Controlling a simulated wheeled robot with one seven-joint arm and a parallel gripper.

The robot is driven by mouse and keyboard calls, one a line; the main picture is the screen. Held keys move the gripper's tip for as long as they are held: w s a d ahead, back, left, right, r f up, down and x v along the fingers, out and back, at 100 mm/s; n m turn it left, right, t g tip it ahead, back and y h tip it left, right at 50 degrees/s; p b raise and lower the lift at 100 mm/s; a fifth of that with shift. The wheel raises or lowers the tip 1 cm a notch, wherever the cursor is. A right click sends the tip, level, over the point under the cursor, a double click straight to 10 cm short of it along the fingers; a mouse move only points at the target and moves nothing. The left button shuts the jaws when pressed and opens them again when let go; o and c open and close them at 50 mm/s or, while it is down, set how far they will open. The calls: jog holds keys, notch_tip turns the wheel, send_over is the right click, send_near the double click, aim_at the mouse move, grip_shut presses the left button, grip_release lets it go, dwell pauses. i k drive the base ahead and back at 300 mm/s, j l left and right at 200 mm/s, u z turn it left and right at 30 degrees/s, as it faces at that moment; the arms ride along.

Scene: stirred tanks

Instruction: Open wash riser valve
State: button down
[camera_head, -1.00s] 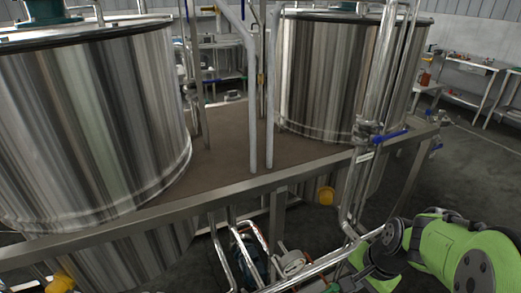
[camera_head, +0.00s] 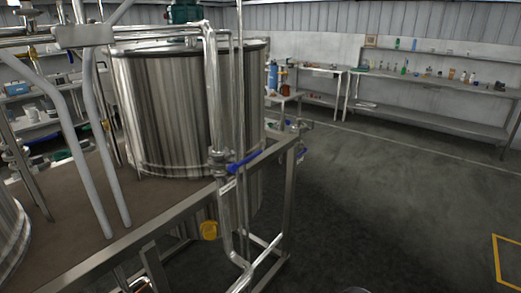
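The wash riser is a shiny vertical pipe (camera_head: 213,95) in front of the right-hand steel tank (camera_head: 165,110). A valve with a blue lever handle (camera_head: 244,161) sits on this pipe near the platform's edge. The lever sticks out to the right and slightly up, across the pipe. A small white label (camera_head: 228,186) is just below the valve; its text is too small to read. Another small valve (camera_head: 299,125) shows at the platform's far right corner. My gripper is not in view, so its state is hidden.
The steel platform rail (camera_head: 190,203) runs diagonally below the tank, with bent pipes (camera_head: 262,262) under it. A yellow cap (camera_head: 208,230) is below the rail. Shelving benches (camera_head: 430,105) line the back wall. The grey floor (camera_head: 385,200) at right is open, with a yellow marking (camera_head: 508,262).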

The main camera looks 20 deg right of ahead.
aim_at(249, 158)
jog(key=i+l, duration=0.1)
jog(key=l, duration=0.25)
jog(key=i+l+z, duration=0.1)
jog(key=l, duration=0.25)
jog(key=l+u, duration=0.55)
jog(key=i+l+u, duration=0.15)
jog(key=l+u, duration=0.3)
jog(key=i+l+u, duration=0.1)
jog(key=l+u, duration=0.6)
jog(key=u, duration=0.15)
jog(key=i, duration=0.05)
